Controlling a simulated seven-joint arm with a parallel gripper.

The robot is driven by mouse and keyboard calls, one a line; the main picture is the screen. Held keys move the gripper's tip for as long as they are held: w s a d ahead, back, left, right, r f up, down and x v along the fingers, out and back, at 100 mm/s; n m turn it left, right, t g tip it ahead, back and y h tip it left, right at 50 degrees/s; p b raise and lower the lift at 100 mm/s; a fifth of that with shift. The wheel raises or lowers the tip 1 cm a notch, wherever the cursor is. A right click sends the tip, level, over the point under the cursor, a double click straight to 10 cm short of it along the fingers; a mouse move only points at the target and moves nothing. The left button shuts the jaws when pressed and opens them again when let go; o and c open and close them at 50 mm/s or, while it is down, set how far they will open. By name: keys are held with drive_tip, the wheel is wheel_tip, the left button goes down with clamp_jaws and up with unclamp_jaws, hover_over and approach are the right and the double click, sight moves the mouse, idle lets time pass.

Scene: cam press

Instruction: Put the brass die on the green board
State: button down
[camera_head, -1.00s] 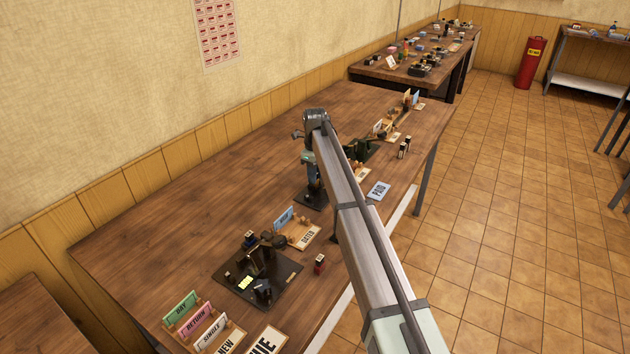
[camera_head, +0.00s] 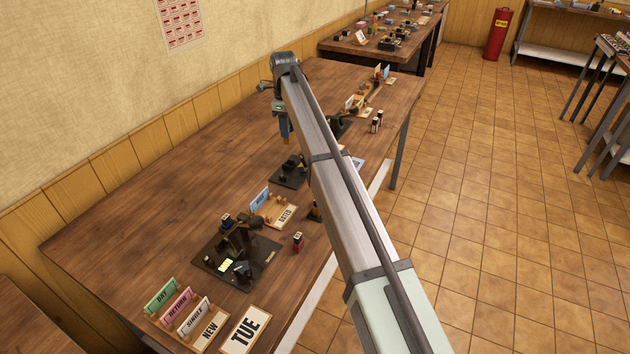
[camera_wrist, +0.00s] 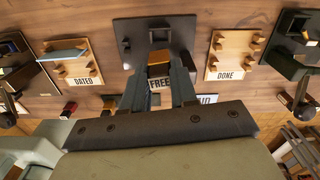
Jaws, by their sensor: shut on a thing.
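My gripper (camera_head: 282,128) is shut on a brass-coloured die (camera_head: 285,141) and holds it above the middle dark board (camera_head: 280,181). In the wrist view the die (camera_wrist: 158,70) sits between the fingers, with a "FREE" label on its near face. The middle board (camera_wrist: 128,58) lies beyond it, with a small black block on it. A dark green press on a green board (camera_head: 341,126) stands farther along the table, partly hidden by my arm. In the wrist view it is at the right (camera_wrist: 283,64).
A black press (camera_head: 236,238) stands nearer, beside a wooden "DATED" tray (camera_head: 284,213). A wooden "DONE" tray (camera_wrist: 230,58) lies between the middle board and the green press. A red-and-black die (camera_head: 298,241) stands near the front edge. The table's left side is clear.

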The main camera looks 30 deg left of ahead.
drive_tip(key=n, duration=0.4)
drive_tip(key=shift+s+d, duration=0.35)
drive_tip(key=shift+s, duration=0.05)
drive_tip(key=s+d+n, duration=0.3)
drive_tip(key=d+n, duration=0.4)
drive_tip(key=d, duration=0.1)
drive_tip(key=s+d+n, duration=0.2)
drive_tip(key=d+n, duration=0.5)
drive_tip(key=d, duration=0.2)
drive_tip(key=w+d+r+m, duration=0.1)
drive_tip(key=d+r+m, duration=0.1)
drive_tip(key=d, duration=2.1)
drive_tip(key=w+d+r+m, duration=0.1)
drive_tip(key=d+r+m, duration=0.1)
drive_tip(key=d, duration=2.1)
drive_tip(key=a+f+m, duration=0.2)
drive_tip(key=a+m, duration=0.6)
drive_tip(key=a, duration=1.5)
drive_tip(key=a+f+m, duration=0.2)
drive_tip(key=a+m, duration=0.5)
drive_tip(key=a, duration=1.5)
drive_tip(key=shift+m, duration=0.3)
drive_tip(key=shift+w+a+f, duration=0.1)
drive_tip(key=shift+w+f, duration=0.05)
drive_tip(key=shift+f, duration=2.35)
drive_tip(key=shift+w+a+f, duration=0.1)
drive_tip(key=shift+f, duration=2.35)
